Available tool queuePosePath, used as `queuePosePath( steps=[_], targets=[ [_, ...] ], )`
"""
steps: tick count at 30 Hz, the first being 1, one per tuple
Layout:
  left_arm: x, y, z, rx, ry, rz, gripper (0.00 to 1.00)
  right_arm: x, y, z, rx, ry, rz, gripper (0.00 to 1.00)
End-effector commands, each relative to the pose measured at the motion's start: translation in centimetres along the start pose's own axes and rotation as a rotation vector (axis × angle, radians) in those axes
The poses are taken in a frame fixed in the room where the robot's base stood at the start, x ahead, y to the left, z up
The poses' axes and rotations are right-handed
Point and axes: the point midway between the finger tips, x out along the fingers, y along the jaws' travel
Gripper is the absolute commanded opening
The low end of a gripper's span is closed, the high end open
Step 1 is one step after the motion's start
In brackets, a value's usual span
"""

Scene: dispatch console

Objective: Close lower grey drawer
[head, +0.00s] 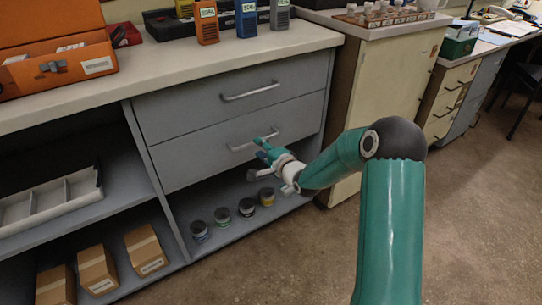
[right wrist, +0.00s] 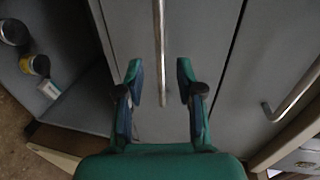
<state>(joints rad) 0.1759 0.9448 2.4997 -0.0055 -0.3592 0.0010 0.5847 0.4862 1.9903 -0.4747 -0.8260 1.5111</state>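The lower grey drawer (head: 190,155) is in the console under the worktop, with a bar handle (head: 254,140). Its front looks flush or nearly flush with the upper grey drawer (head: 175,110); a small gap cannot be told. My right gripper (head: 264,150) is just in front of the lower drawer's handle, near its middle. In the right wrist view the gripper (right wrist: 159,80) is open, its fingers on either side of the handle (right wrist: 160,45) in the picture. Whether they touch it cannot be told. My left gripper is not in view.
Several jars (head: 247,207) stand on the open shelf below the drawer. Small boxes (head: 97,268) and a white divided tray (head: 50,205) are on the left shelves. The worktop (head: 170,75) holds an orange case (head: 60,65) and radios (head: 207,22).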

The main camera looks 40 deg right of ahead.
Motion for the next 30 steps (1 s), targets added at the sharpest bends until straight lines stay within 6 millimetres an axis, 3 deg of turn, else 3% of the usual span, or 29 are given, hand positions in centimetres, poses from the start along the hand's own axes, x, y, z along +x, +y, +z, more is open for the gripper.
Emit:
queuePosePath(
  steps=[6,11,30],
  targets=[
    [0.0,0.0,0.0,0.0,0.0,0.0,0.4,-4.2,0.0,-0.1,-0.001,0.002,0.001,0.37],
    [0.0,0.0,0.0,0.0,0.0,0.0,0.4,-5.9,0.1,-0.1,0.0,0.002,0.001,0.37],
    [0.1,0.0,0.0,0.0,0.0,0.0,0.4,-6.1,0.0,0.4,-0.001,-0.006,-0.002,0.37]
  ],
)
